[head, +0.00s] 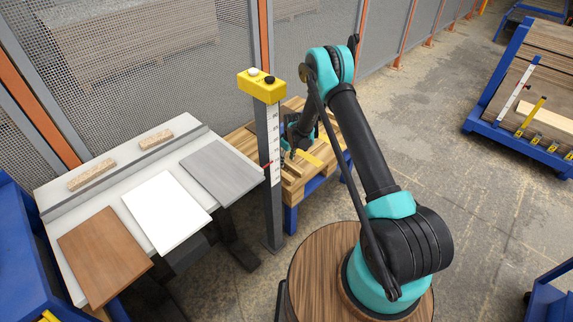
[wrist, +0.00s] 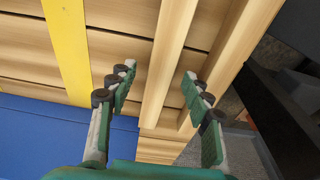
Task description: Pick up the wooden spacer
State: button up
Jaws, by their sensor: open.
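A wooden spacer (wrist: 168,62), a long pale bar, lies on the slatted wood in the wrist view. A second similar bar (wrist: 236,50) lies to its right. My gripper (wrist: 158,76) is open, with one green-and-grey finger on each side of the first bar. The fingers appear apart from the bar, and I cannot tell how far above it they are. In the head view my gripper (head: 291,153) is over the wooden pallet stack (head: 326,127), partly hidden behind the post. The bars are small and partly hidden there.
A yellow strip (wrist: 69,45) crosses the wood left of my fingers, above a blue frame (wrist: 45,135). A grey post (head: 271,210) with a yellow top (head: 262,86) stands close by. The white table (head: 75,187) at left holds panels. A mesh fence (head: 150,60) runs behind.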

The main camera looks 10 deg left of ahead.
jog(key=shift+f, duration=0.5)
grip_shut()
